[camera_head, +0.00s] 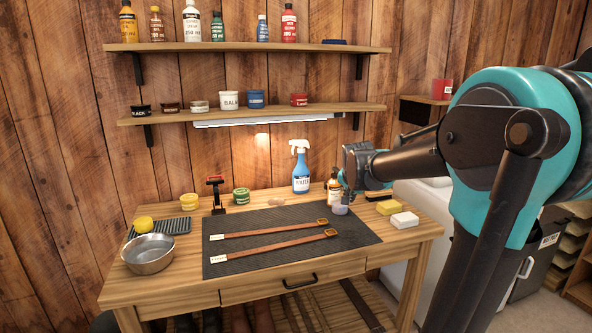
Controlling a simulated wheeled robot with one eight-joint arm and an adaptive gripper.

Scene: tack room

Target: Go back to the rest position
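My arm reaches in from the right, and my gripper (346,186) hangs over the back right of the wooden workbench (405,235). It is small and dark here, and I cannot tell if its fingers are open or shut. A small amber bottle with a pale label (333,190) stands right beside it in the picture, partly covered. A small bluish round thing (340,210) sits just below the gripper; I cannot tell whether they touch.
Two leather straps (265,230) lie on the dark mat (350,235). A blue spray bottle (301,172) stands behind. Two shelves of bottles and tins hang above.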

